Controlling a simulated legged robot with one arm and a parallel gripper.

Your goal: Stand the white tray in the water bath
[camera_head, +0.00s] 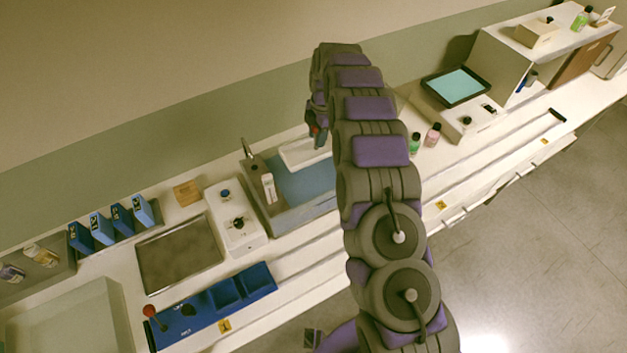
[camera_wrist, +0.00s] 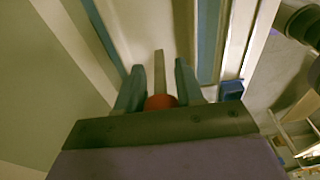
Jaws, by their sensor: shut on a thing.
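The white tray (camera_head: 304,153) shows in the head view at the back edge of the water bath (camera_head: 325,204), over its blue water. My arm hides the tray's right end. My gripper (camera_head: 318,138) is just above the tray at the back. In the wrist view, my gripper (camera_wrist: 158,75) is shut on a narrow pale upright part, which appears to belong to the tray. A red round piece (camera_wrist: 160,101) sits between the finger bases. I cannot tell whether the tray touches the bath's floor.
A white bottle (camera_head: 268,187) stands at the bath's left end, near a tap (camera_head: 247,148). A white device (camera_head: 236,220) is left of the bath. Green (camera_head: 415,143) and pink (camera_head: 433,135) bottles stand to the right. Blue boxes (camera_head: 101,227) line the back left.

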